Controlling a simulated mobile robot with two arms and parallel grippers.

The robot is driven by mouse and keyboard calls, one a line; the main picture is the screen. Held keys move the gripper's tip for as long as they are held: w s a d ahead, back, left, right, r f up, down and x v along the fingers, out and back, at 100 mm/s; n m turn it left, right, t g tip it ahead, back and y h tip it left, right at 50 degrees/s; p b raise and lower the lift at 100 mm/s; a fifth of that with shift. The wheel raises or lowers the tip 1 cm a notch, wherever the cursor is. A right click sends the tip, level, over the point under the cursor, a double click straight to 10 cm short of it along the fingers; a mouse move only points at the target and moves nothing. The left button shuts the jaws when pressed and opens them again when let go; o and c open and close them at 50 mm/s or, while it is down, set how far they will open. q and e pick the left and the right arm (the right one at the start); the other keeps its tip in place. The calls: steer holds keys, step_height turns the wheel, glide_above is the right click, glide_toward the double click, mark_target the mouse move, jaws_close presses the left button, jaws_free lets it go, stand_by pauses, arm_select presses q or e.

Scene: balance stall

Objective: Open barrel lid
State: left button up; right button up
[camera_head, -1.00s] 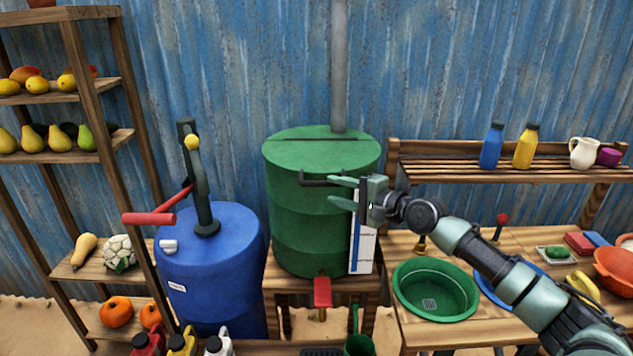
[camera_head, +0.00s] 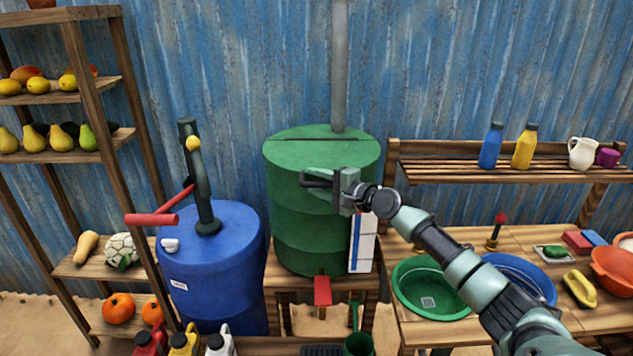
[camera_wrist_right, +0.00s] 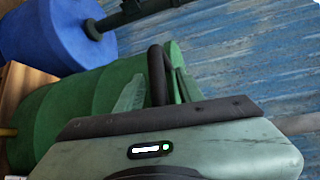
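The green barrel (camera_head: 312,225) stands on a wooden stand in the head view, its green lid (camera_head: 320,152) lying flat and closed on top. A black bar handle (camera_head: 309,183) sticks out at the lid's front edge. My right gripper (camera_head: 322,181) is at this handle, fingers pointing left. In the right wrist view, the black handle (camera_wrist_right: 157,75) lies between the two fingers (camera_wrist_right: 155,92), with a gap beside the left finger, so the gripper looks open around it. Contact cannot be told. My left gripper is not in view.
A blue barrel (camera_head: 207,265) with a red-handled pump (camera_head: 203,190) stands at left. A white and blue gauge board (camera_head: 361,250) is on the green barrel's right side. At right, a table carries a green basin (camera_head: 432,312) and a bottle shelf (camera_head: 480,172).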

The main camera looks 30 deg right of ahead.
jaws_close()
steer(key=shift+a+f, duration=0.1)
steer(key=shift+f, duration=0.05)
